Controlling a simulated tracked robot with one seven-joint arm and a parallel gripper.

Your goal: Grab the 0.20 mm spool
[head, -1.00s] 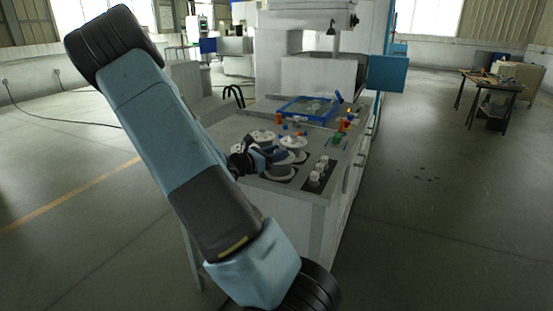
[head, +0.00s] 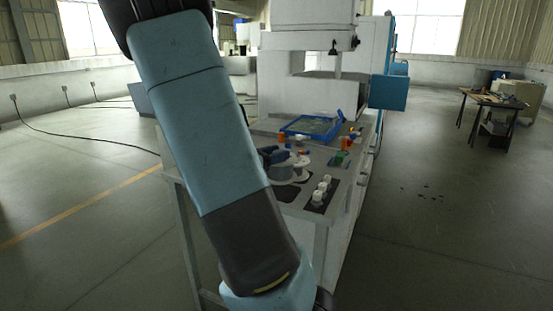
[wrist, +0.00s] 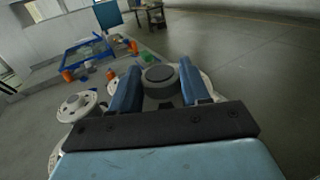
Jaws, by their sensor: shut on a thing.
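My gripper (wrist: 165,80) is shut on a spool with a dark grey hub (wrist: 160,75). One blue finger lies on each side of the hub, and the white flange (wrist: 207,84) shows behind the right finger. In the head view the held white spool (head: 287,173) appears raised above the bench, over a dark mat (head: 288,194); the gripper is partly hidden there by my arm. Another white spool (wrist: 78,106) lies to the left in the wrist view. No size marking is readable, so I cannot tell which spool is 0.20 mm.
The bench also carries a blue-framed tray (head: 311,127), small orange and green items, and a dark strip with several white pieces (head: 319,193) near the front right. A large white machine (head: 305,50) stands behind.

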